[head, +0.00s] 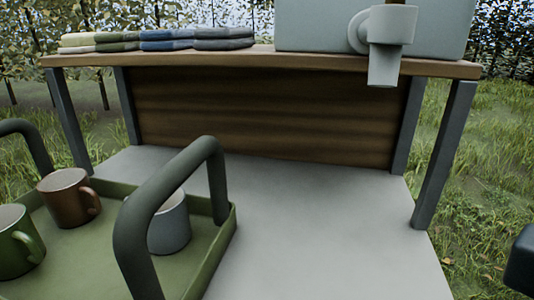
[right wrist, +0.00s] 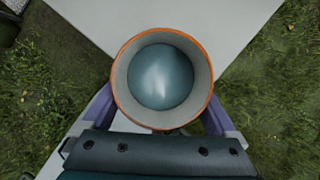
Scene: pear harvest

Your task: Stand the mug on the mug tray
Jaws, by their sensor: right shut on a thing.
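In the right wrist view my right gripper (right wrist: 160,108) is shut on a mug (right wrist: 121,78) with an orange rim and a pale inner wall. I look down into it; a shiny blue-grey surface fills the middle. Purple fingers flank its sides. Its handle is not clearly visible. In the head view the green mug tray (head: 78,252) stands at lower left. On it are a brown mug (head: 66,200), a green mug (head: 15,245) and a pale grey mug (head: 170,228), partly behind the tray's handle. The held mug does not show there. My left gripper is out of view.
The tray's thick dark handle (head: 175,185) arches high over its right side. Bare grey tabletop (head: 315,235) lies right of the tray. A wooden shelf (head: 230,60) behind carries folded cloths (head: 165,40) and a pale dispenser (head: 320,25) with a spout. Grass lies around.

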